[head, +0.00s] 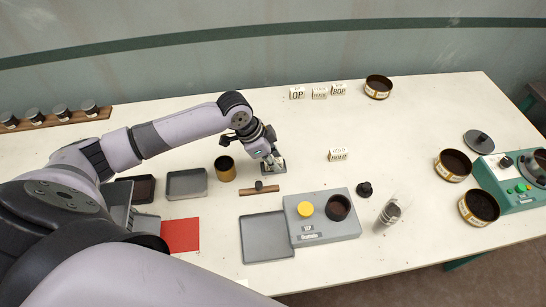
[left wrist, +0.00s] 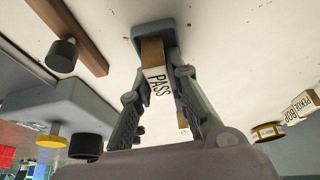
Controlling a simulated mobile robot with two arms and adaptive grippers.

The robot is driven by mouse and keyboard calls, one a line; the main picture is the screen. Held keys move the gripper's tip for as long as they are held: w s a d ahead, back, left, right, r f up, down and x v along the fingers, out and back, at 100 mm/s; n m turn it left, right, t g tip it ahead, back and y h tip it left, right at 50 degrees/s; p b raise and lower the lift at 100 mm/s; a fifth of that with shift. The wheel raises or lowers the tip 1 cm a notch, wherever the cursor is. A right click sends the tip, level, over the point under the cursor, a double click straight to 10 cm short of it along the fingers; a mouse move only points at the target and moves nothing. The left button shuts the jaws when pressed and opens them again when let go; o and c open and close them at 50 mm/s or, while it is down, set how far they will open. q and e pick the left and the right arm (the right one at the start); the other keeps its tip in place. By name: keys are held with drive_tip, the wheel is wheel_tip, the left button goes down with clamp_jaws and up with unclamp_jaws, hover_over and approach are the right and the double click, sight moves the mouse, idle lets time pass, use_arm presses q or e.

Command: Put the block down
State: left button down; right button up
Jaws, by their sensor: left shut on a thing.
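My left gripper (head: 272,162) is over the middle of the white table, pointing down, with its fingers close to the surface. In the left wrist view my left gripper (left wrist: 158,75) is shut on a small block with a tan side and a white face marked PASS (left wrist: 158,84). The block sits between the two fingers. In the head view the fingers mostly hide it, and I cannot tell whether it touches the table. My right gripper is in neither view.
Near the gripper are a brass cup (head: 225,169), a wooden bar with a dark knob (head: 266,188) and a grey box with a yellow button (head: 306,209). A HOLD block (head: 338,155) stands to the right. Other lettered blocks (head: 319,91) stand farther back. Table around the gripper's right is clear.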

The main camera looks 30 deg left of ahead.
use_arm(q)
drive_tip(key=c, duration=1.5)
unclamp_jaws()
drive_tip(key=shift+w+a, duration=0.15)
drive_tip(key=shift+w, duration=0.05)
drive_tip(key=shift+c, duration=0.2)
drive_tip(key=b+v, duration=0.1)
drive_tip(key=v, duration=1.2)
drive_tip(key=shift+d, duration=0.3)
drive_tip(key=shift+w+r, duration=0.1)
